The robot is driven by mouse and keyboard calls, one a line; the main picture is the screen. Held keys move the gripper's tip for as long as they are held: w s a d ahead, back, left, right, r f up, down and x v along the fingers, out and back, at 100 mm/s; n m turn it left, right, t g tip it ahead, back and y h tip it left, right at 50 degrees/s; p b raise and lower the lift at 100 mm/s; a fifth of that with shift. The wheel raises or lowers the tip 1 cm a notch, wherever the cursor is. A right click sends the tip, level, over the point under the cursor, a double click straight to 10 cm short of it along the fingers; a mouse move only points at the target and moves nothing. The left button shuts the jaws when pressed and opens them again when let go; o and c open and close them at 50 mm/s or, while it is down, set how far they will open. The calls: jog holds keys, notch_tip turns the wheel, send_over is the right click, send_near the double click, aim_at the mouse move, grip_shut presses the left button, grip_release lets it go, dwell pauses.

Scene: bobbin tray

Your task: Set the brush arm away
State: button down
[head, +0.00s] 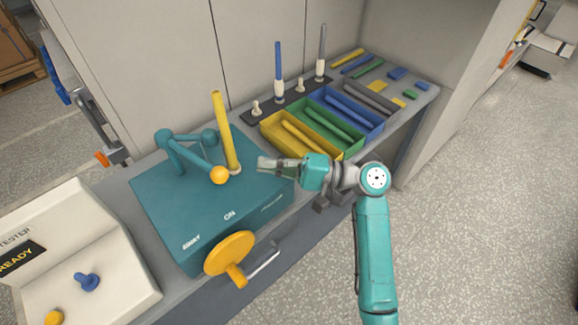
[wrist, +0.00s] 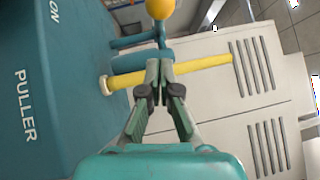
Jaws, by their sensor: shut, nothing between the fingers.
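The brush arm (head: 196,158) is a teal linkage on top of the teal puller box (head: 160,200). Its orange-yellow ball knob (head: 220,175) points toward the front, on the side of the ON label, close beside an upright yellow bobbin tube (head: 224,130). The ball also shows at the top of the wrist view (wrist: 160,8). My gripper (head: 264,163) is above the right part of the box, just right of the tube. Its fingers are shut and empty; in the wrist view the fingertips (wrist: 160,68) overlap the yellow tube (wrist: 200,69), and contact cannot be told.
An orange handwheel (head: 230,253) is on the box's front. Right of the box are yellow, green and blue trays (head: 352,148) with bobbins. Behind them a dark rack (head: 262,118) holds upright blue and grey tubes. A tester (head: 110,260) stands at left.

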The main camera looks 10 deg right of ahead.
jog(key=shift+s+a+r, duration=0.2)
jog(key=shift+s+a, duration=0.1)
jog(key=shift+a, duration=0.6)
jog(key=shift+s+a+r, duration=0.15)
jog(key=shift+s+a, duration=0.1)
jog(key=shift+a, duration=0.6)
jog(key=shift+s+a+r, duration=0.2)
jog(key=shift+s+a, duration=0.1)
jog(key=shift+a, duration=0.6)
jog(key=s+a+m+t+h, duration=0.3)
jog(key=s+a+m+t, duration=0.1)
jog(key=s+a+t, duration=0.3)
jog(key=shift+s+a, duration=0.65)
jog(key=shift+a, duration=0.7)
